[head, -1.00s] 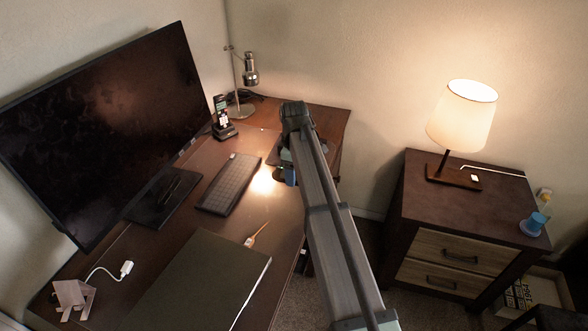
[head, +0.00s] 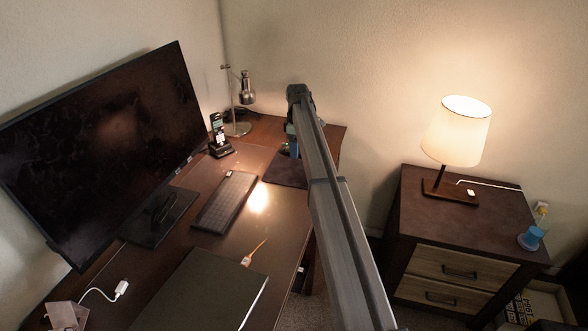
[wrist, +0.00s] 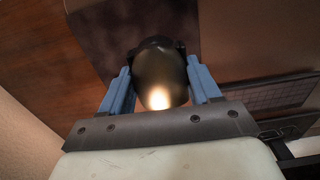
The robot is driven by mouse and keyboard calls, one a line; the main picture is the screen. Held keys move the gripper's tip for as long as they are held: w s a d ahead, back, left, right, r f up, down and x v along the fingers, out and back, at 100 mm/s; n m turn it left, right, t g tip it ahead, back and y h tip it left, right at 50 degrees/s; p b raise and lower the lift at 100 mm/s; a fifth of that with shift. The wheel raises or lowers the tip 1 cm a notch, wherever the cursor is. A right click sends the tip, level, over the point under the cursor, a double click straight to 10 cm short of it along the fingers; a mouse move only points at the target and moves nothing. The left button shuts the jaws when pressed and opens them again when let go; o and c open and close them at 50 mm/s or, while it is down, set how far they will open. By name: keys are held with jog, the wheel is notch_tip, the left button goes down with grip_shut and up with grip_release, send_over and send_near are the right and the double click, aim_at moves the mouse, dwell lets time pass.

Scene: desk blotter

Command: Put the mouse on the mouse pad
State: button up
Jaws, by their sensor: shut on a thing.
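The mouse (wrist: 160,75), dark and rounded with a bright reflection, is between the two blue fingers of my gripper (wrist: 160,85) in the wrist view. My gripper is shut on its sides. In the head view my gripper (head: 293,148) is at the far right part of the desk, and my arm hides most of it; I cannot make out the mouse there. The mouse pad (head: 285,171), a dark flat square, lies on the desk just below my gripper in the picture, partly covered by my arm. In the wrist view the pad (wrist: 112,28) shows beyond the mouse.
A keyboard (head: 225,201) lies left of the pad, and a monitor (head: 105,150) stands behind it. A phone in its cradle (head: 219,138) and a metal desk lamp (head: 241,105) stand at the back. A dark laptop-like slab (head: 200,292) lies in front.

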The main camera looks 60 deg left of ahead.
aim_at(296, 173)
jog(key=shift+w+a, duration=0.2)
jog(key=shift+a, duration=0.35)
jog(key=shift+n, duration=0.3)
jog(key=shift+f, duration=4.95)
jog(key=shift+f, duration=0.15)
jog(key=o, duration=1.1)
notch_tip(296, 173, up, 12)
jog(key=shift+r, duration=0.15)
